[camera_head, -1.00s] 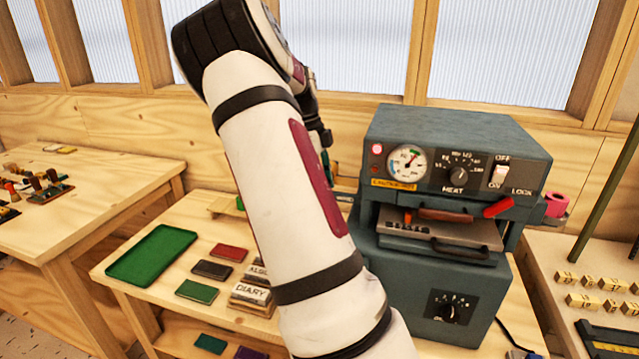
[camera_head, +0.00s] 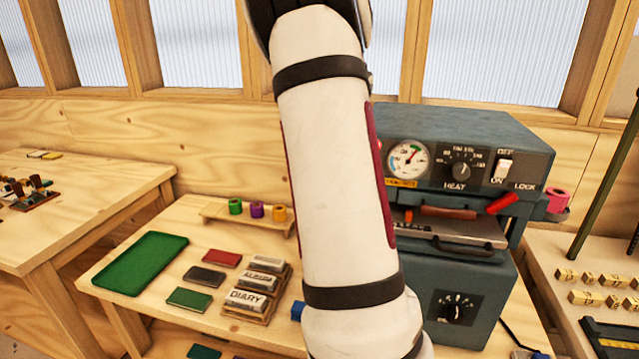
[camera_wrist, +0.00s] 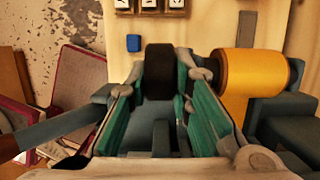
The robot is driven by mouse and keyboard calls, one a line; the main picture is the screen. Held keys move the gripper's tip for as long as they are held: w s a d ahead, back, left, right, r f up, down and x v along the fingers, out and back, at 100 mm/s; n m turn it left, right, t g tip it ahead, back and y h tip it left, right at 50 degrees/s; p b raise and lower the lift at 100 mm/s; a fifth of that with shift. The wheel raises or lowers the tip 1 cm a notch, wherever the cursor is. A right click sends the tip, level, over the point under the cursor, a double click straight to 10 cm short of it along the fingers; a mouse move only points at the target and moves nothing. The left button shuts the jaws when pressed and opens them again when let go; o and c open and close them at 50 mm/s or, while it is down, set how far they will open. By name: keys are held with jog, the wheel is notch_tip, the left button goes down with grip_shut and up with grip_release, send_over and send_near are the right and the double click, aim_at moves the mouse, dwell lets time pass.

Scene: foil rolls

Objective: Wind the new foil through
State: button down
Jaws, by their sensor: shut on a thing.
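My gripper (camera_wrist: 157,90) shows in the wrist view with its teal-lined fingers closed on a dark, rounded knob-like piece (camera_wrist: 159,70). What that piece is fixed to cannot be made out. A gold foil roll (camera_wrist: 248,76) sits just right of my fingers, against a blue-grey part (camera_wrist: 284,122) of the machine. In the head view my arm hides the gripper and the left side of the blue-grey foil press (camera_head: 470,140). A pink roll (camera_head: 557,201) is on the press's right side.
A wooden rack (camera_head: 222,217) holds green (camera_head: 235,207), purple (camera_head: 257,210) and orange (camera_head: 280,213) rolls. A green tray (camera_head: 140,264), books and a block stand marked DIARY (camera_head: 246,300) lie on the table. A small blue block (camera_wrist: 134,43) lies near the gripper.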

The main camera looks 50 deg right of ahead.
jog(key=c, duration=1.4)
grip_release()
jog(key=shift+c, duration=0.2)
jog(key=shift+r, duration=0.1)
jog(key=v, duration=1.1)
jog(key=shift+r, duration=0.35)
jog(key=shift+s, duration=0.15)
